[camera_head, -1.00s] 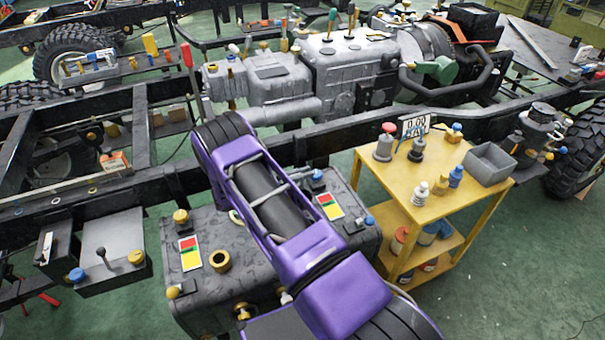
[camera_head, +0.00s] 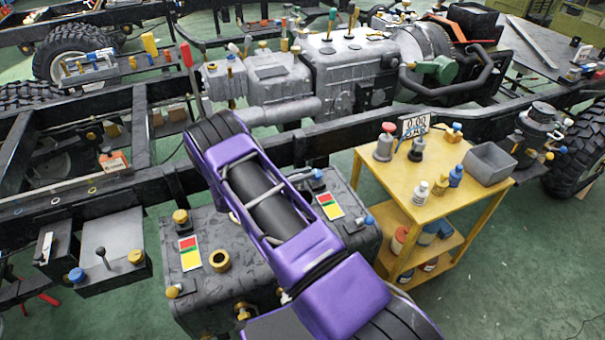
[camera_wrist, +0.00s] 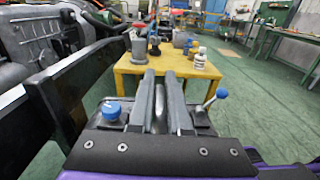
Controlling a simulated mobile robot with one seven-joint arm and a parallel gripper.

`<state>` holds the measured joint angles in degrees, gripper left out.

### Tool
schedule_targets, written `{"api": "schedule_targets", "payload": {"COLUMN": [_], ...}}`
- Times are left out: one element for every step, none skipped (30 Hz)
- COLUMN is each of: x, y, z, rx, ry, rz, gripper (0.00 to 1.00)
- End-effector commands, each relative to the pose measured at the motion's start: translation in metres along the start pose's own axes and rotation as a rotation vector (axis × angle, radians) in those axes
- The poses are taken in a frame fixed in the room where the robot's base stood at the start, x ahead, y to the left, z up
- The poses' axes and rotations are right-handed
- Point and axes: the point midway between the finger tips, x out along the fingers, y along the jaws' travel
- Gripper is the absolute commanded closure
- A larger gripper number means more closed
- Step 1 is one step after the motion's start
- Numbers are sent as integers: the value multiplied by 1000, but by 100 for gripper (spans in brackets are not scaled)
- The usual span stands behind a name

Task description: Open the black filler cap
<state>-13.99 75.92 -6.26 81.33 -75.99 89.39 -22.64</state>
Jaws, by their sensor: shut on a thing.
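The dark grey tank (camera_head: 200,308) sits in front of the chassis rail, with my purple arm across its middle. In the wrist view, my gripper (camera_wrist: 163,75) has its two fingers close together around a narrow grey piece (camera_wrist: 160,112). I cannot tell whether this piece is part of the black filler cap; no black cap shows clearly. In the head view, my arm hides the gripper. A brass filler neck (camera_head: 220,260) and a yellow cap (camera_head: 180,216) stand on the tank's left part.
In the wrist view, a blue cap (camera_wrist: 111,110) is left of my fingers and a blue-knobbed lever (camera_wrist: 217,97) is right. A yellow cart (camera_head: 385,185) with bottles and a grey bin (camera_head: 488,163) stands right of the tank. The chassis rail (camera_head: 110,200) runs behind.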

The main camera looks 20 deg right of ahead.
Motion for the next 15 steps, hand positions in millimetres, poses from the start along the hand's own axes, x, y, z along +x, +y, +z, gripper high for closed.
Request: {"api": "schedule_targets", "payload": {"x": [-2, -2, -2, -2, -2, -2, -2, -2, -1, -1, -1, -1, -1, -1, -1], "y": [-4, -6, -10, -13, -17, -22, -25, -28, -31, -33, -34, -35, -35, -36, -36], "z": [3, 4, 5, 6, 6, 7, 8, 8, 9, 9, 9, 9, 9, 8, 8], "rx": [39, 65, 97, 121, 141, 164, 172, 173, 173, 174, 174, 174, 174, 173, 173], "ry": [-2, -1, -1, -1, -1, -1, -1, -1, 0, 0, 0, 0, 0, 0, 1], "rz": [6, 6, 6, 6, 6, 5, 6, 5, 4, 3, 2, 2, 2, 2, 1], "gripper": [100, 100, 100, 100, 100, 100, 100, 100, 100, 100, 100, 100, 100, 100, 100]}}
